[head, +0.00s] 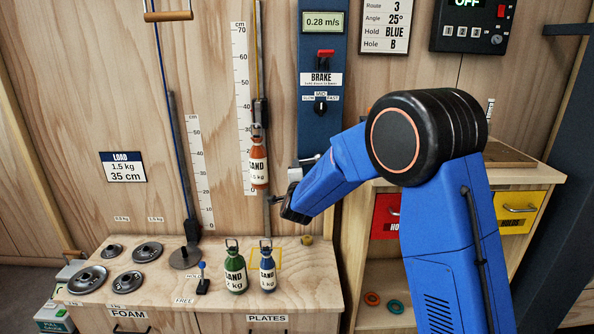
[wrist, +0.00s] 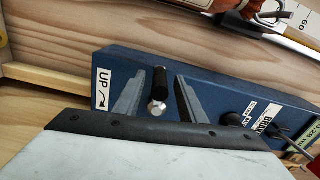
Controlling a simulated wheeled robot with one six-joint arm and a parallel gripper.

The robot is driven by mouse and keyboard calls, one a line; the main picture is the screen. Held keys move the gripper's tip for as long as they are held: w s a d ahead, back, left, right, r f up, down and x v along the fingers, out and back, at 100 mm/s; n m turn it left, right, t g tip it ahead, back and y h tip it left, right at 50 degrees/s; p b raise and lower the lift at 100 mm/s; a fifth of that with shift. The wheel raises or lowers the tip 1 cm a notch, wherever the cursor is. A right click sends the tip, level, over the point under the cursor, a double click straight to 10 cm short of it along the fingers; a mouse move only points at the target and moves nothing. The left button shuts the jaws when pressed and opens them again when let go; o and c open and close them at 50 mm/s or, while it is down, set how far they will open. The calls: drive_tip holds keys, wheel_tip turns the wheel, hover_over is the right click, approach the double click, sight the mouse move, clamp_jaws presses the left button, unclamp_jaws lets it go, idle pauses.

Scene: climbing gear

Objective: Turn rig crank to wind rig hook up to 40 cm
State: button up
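The rig panel (head: 322,60) is a tall blue board with a speed display, a red brake lever and a dial. The rig crank is hidden behind my arm in the head view. In the wrist view its black handle with a silver end (wrist: 159,88) stands between the two grey fingers of my open gripper (wrist: 158,98), with a gap on each side. An UP label with an arrow is beside it. In the head view my gripper (head: 287,208) is at the panel's lower end. The rig hook (head: 257,128) holds an orange sandbag (head: 259,165) beside the height scale (head: 242,80).
Green (head: 236,270) and blue (head: 267,268) sandbags stand on the wooden bench (head: 215,290) below, with several dark plates at left. A cabinet with red (head: 386,218) and yellow (head: 515,210) drawers stands at right. A LOAD card (head: 123,166) reads 1.5 kg, 35 cm.

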drive_tip(key=s, duration=1.5)
drive_tip(key=shift+s, duration=0.3)
drive_tip(key=w+n, duration=1.6)
drive_tip(key=shift+d, duration=0.1)
idle(0.3)
drive_tip(key=shift+c, duration=0.6)
